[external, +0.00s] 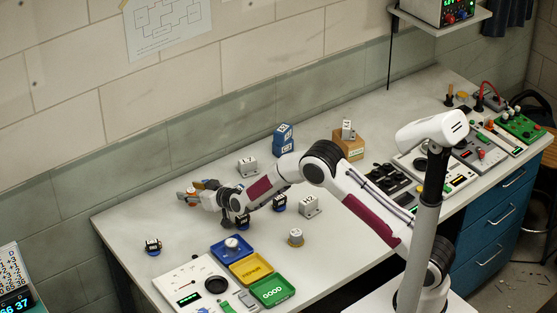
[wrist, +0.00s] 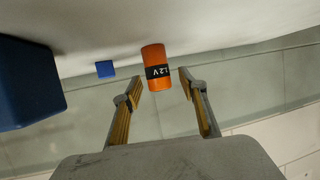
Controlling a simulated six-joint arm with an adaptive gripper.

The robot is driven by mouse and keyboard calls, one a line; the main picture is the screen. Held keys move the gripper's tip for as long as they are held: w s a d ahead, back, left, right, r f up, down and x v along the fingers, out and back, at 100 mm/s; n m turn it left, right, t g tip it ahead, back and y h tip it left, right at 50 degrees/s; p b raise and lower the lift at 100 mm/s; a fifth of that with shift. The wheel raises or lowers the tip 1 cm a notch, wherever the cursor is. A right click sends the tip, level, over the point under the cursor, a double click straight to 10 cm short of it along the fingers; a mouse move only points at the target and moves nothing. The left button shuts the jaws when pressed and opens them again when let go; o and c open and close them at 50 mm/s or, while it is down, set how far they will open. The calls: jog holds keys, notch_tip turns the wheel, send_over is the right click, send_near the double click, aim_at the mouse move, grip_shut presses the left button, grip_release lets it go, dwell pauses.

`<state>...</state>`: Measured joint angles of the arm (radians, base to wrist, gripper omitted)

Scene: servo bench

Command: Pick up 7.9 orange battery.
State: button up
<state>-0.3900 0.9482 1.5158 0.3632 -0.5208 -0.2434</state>
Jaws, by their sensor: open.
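An orange battery (wrist: 153,55) with a black band shows in the wrist view; the band seems to read 1.2 V. My gripper (wrist: 160,87) is open, with one finger on each side of the battery's near end and a visible gap on both sides. Nothing is held. In the external view my gripper (external: 187,195) is low over the left part of the bench. A small orange patch (external: 197,185) shows there, mostly hidden by the gripper; I cannot tell if it is the battery.
In the wrist view a large dark blue block (wrist: 28,85) is at left and a small blue block (wrist: 105,69) lies near the battery. A blue tray (external: 219,252), yellow tray (external: 240,275) and green tray (external: 262,297) sit at the front. Small black-and-blue items (external: 153,247) and grey blocks (external: 309,207) are nearby.

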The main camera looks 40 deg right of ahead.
aim_at(191, 190)
grip_shut()
jog(key=shift+r, duration=0.15)
jog(key=shift+r, duration=4.9)
